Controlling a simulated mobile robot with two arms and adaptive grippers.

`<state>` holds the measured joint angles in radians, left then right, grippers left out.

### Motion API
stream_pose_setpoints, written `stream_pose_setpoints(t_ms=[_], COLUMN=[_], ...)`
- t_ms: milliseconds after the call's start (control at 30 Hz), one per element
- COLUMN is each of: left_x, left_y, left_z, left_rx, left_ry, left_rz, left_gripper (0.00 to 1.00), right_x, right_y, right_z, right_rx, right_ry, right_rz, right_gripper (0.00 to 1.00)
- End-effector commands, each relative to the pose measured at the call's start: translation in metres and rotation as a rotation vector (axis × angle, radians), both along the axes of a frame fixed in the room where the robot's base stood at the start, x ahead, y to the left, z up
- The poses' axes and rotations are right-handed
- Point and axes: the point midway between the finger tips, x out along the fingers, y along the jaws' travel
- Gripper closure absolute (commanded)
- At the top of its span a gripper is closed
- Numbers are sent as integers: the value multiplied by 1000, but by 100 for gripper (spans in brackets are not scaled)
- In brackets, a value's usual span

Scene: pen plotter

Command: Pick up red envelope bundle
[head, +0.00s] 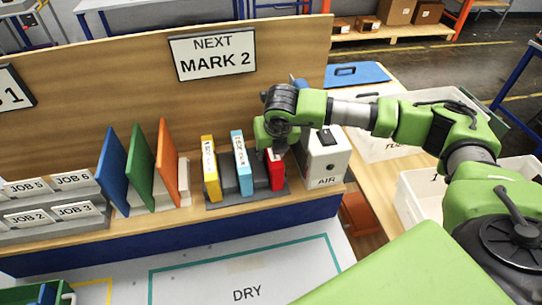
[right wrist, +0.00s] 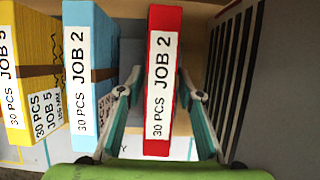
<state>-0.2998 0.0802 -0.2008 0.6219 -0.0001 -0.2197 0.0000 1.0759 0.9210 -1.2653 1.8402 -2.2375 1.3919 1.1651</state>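The red envelope bundle (head: 275,170) stands upright in the right slot of a dark grey rack on the wooden shelf. In the right wrist view the red bundle (right wrist: 160,85), labelled "JOB 2, 30 PCS", stands between the two fingers of my right gripper (right wrist: 160,98). One finger is on each side of it, close to its faces, with gaps showing lower down. The fingers look open around it; contact at the tips is hard to judge. In the head view my right gripper (head: 275,146) is above the red bundle and partly hidden. My left gripper is not in view.
A blue bundle (head: 240,154) and a yellow bundle (head: 210,168) stand left of the red one. A grey AIR box (head: 325,164) stands close on the right. The back board (head: 130,60) rises behind. The white DRY area (head: 240,270) in front is clear.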

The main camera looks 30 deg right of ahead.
Motion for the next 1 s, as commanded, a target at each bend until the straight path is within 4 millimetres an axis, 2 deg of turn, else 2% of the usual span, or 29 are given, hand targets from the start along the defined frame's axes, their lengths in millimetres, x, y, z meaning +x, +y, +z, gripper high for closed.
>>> stream_pose_setpoints(t_ms=[33, 100, 433, 633, 800, 1000], left_x=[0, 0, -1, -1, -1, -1], left_y=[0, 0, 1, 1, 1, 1], left_z=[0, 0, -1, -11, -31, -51], left_rx=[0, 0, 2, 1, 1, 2], left_ry=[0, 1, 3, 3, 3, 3], left_rz=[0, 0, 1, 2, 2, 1], left_gripper=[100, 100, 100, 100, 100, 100], right_x=[0, 0, 0, 1, 2, -18], right_y=[0, 0, 0, 0, 1, 34], right_z=[0, 0, 1, 8, 28, 72], right_rx=[0, 0, 0, 1, 2, 3], right_ry=[0, 0, -2, -3, -8, -10], right_rz=[0, 0, -1, -1, 1, 9], right_gripper=[84, 100, 100, 100, 100, 100])
